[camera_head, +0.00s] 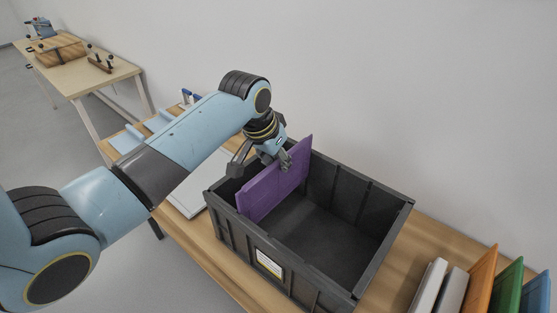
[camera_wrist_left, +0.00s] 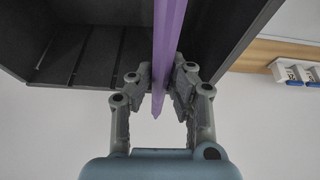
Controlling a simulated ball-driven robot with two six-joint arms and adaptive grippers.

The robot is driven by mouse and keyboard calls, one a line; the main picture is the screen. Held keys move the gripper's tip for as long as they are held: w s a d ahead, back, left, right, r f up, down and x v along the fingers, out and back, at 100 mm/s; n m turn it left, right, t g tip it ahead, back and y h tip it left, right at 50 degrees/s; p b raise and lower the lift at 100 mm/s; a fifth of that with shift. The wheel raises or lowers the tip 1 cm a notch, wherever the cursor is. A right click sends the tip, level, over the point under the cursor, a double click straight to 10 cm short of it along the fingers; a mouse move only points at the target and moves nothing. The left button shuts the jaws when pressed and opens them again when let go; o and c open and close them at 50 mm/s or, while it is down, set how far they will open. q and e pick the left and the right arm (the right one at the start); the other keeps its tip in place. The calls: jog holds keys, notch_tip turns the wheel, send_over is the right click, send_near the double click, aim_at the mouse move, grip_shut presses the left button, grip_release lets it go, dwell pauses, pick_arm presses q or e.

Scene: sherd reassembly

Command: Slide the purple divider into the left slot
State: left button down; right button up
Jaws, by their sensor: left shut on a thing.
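The purple divider (camera_head: 272,186) is a thin upright panel inside the dark grey crate (camera_head: 384,245), towards its left side. In the head view its lower part is down in the crate and its far top corner stands above the rim. My left gripper (camera_head: 281,163) is shut on the divider's top edge. In the left wrist view the divider (camera_wrist_left: 167,45) runs between the fingers of my left gripper (camera_wrist_left: 162,82). I cannot tell whether the divider's edges sit in the left slot; the slot is hidden. My right gripper is not in view.
Orange (camera_head: 480,272), green (camera_head: 507,283) and blue panels stand at the right, beside pale ones. A light grey flat thing (camera_head: 186,200) lies left of the crate. The crate's right part is empty. A second table (camera_head: 88,75) stands at the far left.

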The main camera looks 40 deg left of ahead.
aim_at(279, 188)
pick_arm(q)
jog(key=shift+f+b, duration=2.4)
jog(key=shift+f, duration=2.05)
jog(key=c, duration=1.2)
grip_release()
jog(key=v, duration=1.2)
